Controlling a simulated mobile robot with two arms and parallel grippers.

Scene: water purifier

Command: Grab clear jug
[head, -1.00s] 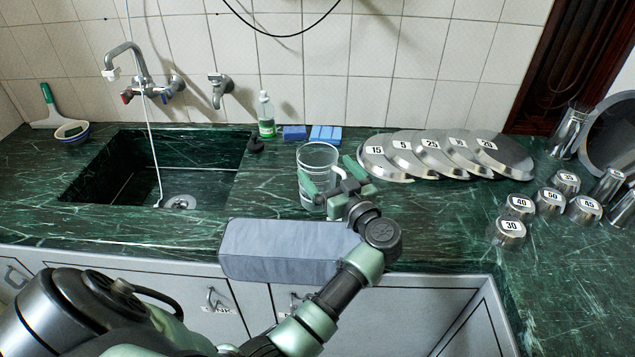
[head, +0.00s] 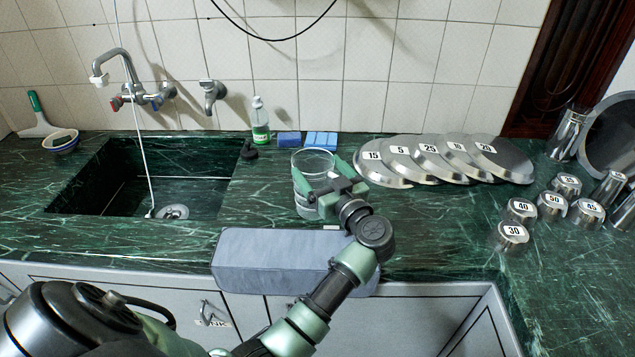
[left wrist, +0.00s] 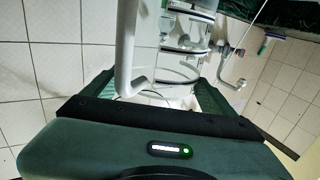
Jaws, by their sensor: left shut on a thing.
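The clear jug (head: 313,160) stands upright on the green marble counter, right of the sink, in the head view. My left gripper (head: 322,178) is at the jug's near right side, with its green fingers on either side, shut on it. The gripper hides part of the jug's front. In the left wrist view the jug's clear wall (left wrist: 178,60) and pale handle (left wrist: 126,50) show between and beyond the fingers (left wrist: 155,92). My right gripper is not in view.
The sink (head: 150,185) lies to the left. A grey box-like cloth item (head: 275,262) is at the counter's front edge. Blue sponges (head: 321,140) and a soap bottle (head: 260,120) stand behind. Numbered lids (head: 400,170) and tins (head: 510,235) lie to the right.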

